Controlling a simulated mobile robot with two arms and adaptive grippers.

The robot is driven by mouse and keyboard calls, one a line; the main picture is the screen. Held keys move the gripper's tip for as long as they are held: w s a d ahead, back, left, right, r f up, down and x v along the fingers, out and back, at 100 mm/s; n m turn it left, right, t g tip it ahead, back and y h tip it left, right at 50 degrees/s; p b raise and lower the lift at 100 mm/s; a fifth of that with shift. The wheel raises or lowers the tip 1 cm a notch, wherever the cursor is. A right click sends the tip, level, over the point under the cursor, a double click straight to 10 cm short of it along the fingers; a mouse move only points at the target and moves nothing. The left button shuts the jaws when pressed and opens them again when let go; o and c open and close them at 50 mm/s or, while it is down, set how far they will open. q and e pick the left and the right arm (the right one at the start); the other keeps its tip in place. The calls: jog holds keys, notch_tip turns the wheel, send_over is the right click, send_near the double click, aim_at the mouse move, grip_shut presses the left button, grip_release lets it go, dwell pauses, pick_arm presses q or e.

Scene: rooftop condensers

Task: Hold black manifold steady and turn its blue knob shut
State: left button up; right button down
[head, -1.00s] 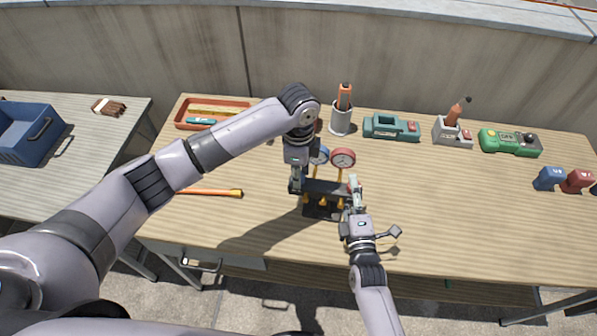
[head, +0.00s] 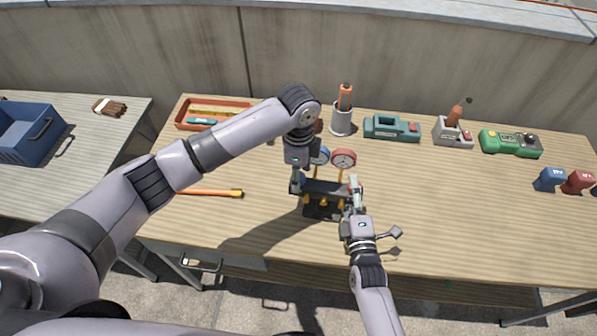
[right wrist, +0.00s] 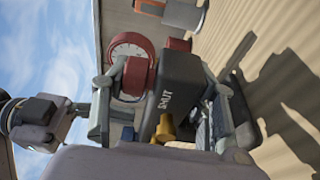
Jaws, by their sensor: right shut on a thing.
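The black manifold (head: 326,188) stands on the workbench with brass fittings along its front. A blue gauge (head: 321,156) and a red gauge (head: 343,159) rise behind it. My right gripper (head: 354,192) is shut on the manifold's right end; in the right wrist view its fingers lie on either side of the black body (right wrist: 183,82), which has white lettering. The red gauge (right wrist: 128,48) shows there too. My left gripper (head: 298,182) points down at the manifold's left end, where a bit of blue shows. The blue knob is mostly hidden, and I cannot tell whether the left fingers touch it.
Behind stand an orange tray (head: 190,106), a grey cup (head: 341,122), a teal device (head: 391,128) and a green device (head: 511,142). An orange-handled tool (head: 215,193) lies left of the manifold.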

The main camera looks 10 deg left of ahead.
pick_arm(q)
notch_tip(320, 180, up, 12)
dwell(0.6)
pick_arm(e)
jog(key=c, duration=0.6)
grip_release()
jog(key=shift+o, duration=0.7)
jog(key=o, duration=0.3)
